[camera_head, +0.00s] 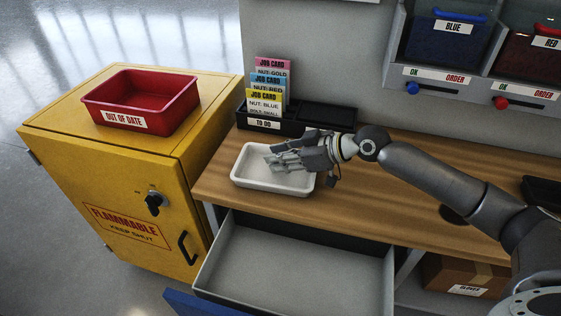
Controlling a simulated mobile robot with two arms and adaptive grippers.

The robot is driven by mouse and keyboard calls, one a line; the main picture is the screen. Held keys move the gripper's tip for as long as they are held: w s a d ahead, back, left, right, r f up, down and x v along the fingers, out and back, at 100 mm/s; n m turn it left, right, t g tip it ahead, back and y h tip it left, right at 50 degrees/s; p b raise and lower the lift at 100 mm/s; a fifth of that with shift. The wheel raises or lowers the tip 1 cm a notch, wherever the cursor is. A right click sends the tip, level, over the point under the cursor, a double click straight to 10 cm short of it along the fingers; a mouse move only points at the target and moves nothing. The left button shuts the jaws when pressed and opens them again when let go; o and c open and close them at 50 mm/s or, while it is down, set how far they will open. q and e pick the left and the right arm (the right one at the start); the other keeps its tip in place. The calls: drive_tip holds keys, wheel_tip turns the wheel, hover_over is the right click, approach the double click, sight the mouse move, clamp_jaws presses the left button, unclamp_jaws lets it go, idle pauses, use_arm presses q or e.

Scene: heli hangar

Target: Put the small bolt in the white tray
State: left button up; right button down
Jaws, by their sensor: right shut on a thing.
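The white tray (246,184) stands on the wooden bench near its left end. My right gripper (275,161) reaches in from the right and is over the tray, with its fingertips above the tray's inside. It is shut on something. The thing between the fingers is too small and too covered to make out, so I cannot tell by sight that it is the small bolt. No bolt shows clearly elsewhere. My left gripper is not in view.
A black holder (262,125) with job cards (266,98) stands behind the tray. An open, empty-looking drawer (300,265) juts out below. A yellow cabinet (120,160) with a red bin (140,101) is at left. Blue (445,40) and red (529,60) bins hang upper right.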

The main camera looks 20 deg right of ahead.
drive_tip(key=shift+f, duration=0.85)
drive_tip(key=shift+f, duration=0.25)
drive_tip(key=c, duration=1.2)
unclamp_jaws()
drive_tip(key=shift+r, duration=0.1)
